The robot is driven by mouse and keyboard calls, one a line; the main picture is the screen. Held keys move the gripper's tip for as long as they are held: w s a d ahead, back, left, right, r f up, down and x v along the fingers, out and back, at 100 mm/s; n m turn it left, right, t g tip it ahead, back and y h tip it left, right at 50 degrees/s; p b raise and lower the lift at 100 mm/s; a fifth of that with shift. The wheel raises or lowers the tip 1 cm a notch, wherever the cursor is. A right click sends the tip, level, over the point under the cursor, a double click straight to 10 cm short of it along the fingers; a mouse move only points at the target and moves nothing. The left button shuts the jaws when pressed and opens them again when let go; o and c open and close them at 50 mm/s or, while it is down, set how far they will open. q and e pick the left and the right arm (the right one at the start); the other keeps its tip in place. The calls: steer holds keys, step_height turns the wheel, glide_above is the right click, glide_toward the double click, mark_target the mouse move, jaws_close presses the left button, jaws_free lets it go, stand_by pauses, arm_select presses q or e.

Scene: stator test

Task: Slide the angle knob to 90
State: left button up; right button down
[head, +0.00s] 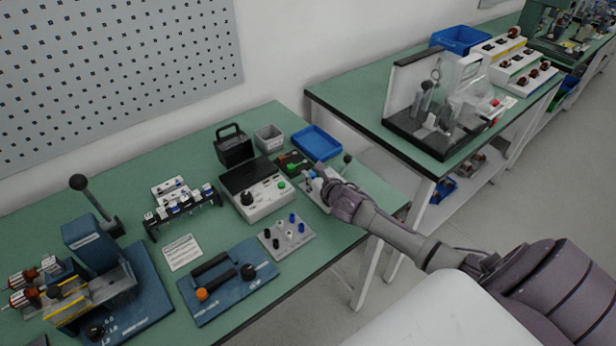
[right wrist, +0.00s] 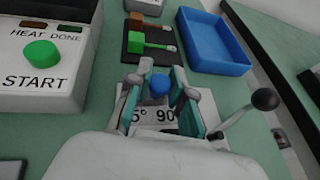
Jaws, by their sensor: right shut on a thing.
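The small blue knob (right wrist: 160,86) stands between the fingers of my right gripper (right wrist: 161,80) in the right wrist view. The gripper is shut on it. Below the knob, a white plate (right wrist: 158,124) shows the marks "5°" and "90", partly covered by the fingers. The knob appears above and close to the "90" mark; its exact setting cannot be told. In the head view my right gripper (head: 320,179) reaches over the white plate (head: 312,193) near the table's right end and hides most of the knob. My left gripper is not in view.
A lever with a black ball (right wrist: 265,99) rises right of the plate. A blue tray (right wrist: 214,44) and a black plate with a green handle (right wrist: 137,42) lie beyond. The white control box (head: 256,197) stands left, with a block of pegs (head: 287,237) in front.

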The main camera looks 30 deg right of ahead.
steer(key=shift+d, duration=0.7)
steer(key=c, duration=1.4)
jaws_free()
steer(key=o, duration=0.4)
steer(key=v, duration=1.2)
steer(key=shift+f, duration=0.1)
